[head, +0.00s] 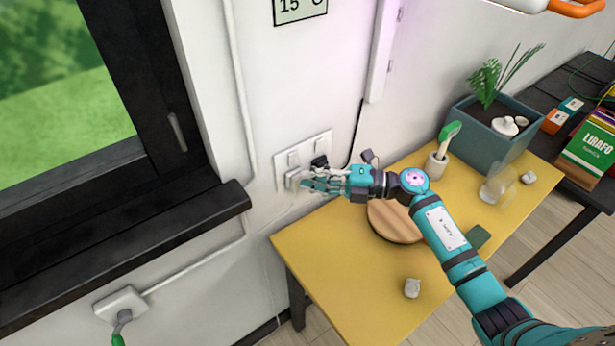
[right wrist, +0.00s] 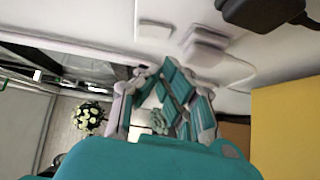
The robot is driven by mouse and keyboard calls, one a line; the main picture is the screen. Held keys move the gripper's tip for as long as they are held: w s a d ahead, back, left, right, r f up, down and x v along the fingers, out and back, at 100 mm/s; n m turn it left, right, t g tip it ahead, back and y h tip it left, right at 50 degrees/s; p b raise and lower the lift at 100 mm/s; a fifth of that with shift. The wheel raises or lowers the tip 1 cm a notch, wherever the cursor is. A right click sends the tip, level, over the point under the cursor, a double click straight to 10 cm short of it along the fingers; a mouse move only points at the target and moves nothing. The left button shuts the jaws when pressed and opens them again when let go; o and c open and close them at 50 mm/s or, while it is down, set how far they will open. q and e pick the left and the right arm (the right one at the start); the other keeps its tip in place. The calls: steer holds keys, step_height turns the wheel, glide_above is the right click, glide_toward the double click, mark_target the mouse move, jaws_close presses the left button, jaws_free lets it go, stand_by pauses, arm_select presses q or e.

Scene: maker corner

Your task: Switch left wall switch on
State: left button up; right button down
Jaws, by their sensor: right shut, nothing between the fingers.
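A white wall plate (head: 281,163) is on the wall right of the window, above the yellow table. A small white switch (head: 293,158) sits at its upper left, and a white block (head: 291,179) sticks out below it. In the right wrist view two white raised pieces show on the wall, a flat one (right wrist: 155,30) and a thicker one (right wrist: 205,46). My right gripper (head: 306,184) is shut and empty, its fingertips close to the block; I cannot tell whether they touch. The switch's on or off position is unclear. My left gripper is out of view.
A black plug (head: 319,162) with a cable sits at the plate's right. The dark window sill (head: 215,212) juts out at left.

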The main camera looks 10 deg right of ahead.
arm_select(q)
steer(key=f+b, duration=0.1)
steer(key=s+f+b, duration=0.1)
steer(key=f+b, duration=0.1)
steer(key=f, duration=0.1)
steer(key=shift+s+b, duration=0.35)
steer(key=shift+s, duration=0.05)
arm_select(e)
steer(key=v, duration=1)
steer(key=shift+s+f, duration=0.5)
steer(key=shift+f, duration=0.05)
